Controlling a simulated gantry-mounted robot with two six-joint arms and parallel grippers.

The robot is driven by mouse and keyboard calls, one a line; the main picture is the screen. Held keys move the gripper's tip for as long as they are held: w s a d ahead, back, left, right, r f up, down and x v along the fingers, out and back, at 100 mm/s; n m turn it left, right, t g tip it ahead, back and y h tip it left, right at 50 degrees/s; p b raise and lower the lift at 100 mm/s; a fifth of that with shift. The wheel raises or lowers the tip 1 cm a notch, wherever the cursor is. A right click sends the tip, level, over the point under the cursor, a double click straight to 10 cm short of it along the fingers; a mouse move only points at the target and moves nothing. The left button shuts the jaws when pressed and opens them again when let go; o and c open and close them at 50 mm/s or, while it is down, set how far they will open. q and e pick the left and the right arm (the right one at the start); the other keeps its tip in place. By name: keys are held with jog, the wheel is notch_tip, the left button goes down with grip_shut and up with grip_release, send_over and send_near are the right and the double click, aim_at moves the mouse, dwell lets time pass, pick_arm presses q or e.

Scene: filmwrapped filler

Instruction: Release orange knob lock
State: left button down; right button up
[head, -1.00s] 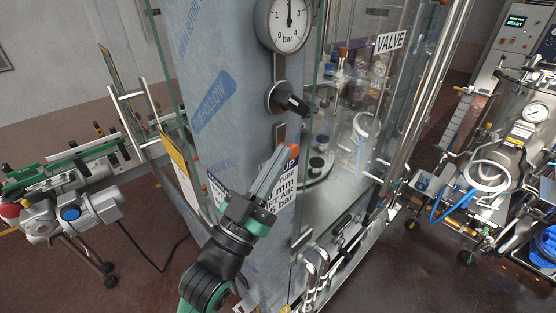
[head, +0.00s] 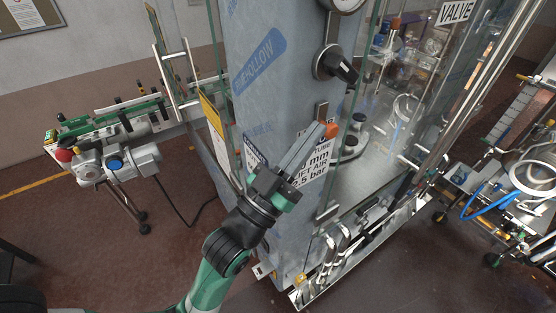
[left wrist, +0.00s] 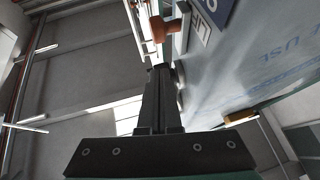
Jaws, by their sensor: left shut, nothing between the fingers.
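The orange knob (head: 331,130) is on the narrow edge of the tall film-wrapped cabinet, beside a printed label, in the head view. In the left wrist view the orange knob (left wrist: 165,28) shows at the top, just beyond the fingertips. My left gripper (head: 322,128) is shut and empty, with its long grey fingers pointing up and right at the knob. In the left wrist view its closed fingers (left wrist: 160,70) end a little short of the knob in the picture. I cannot tell from the head view whether they touch. My right gripper is not in view.
The wrapped cabinet (head: 275,80) carries a black rotary knob (head: 335,65) above the orange one. Glass panels and steel rails stand to the right. A green conveyor (head: 120,120) is at the left, and a steel vessel rig (head: 520,185) at the right.

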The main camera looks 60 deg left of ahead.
pick_arm(q)
jog(key=r+v, duration=0.1)
jog(key=v, duration=0.9)
jog(key=shift+s, duration=0.4)
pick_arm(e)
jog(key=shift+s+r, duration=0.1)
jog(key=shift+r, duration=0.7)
pick_arm(q)
jog(key=shift+d, duration=0.1)
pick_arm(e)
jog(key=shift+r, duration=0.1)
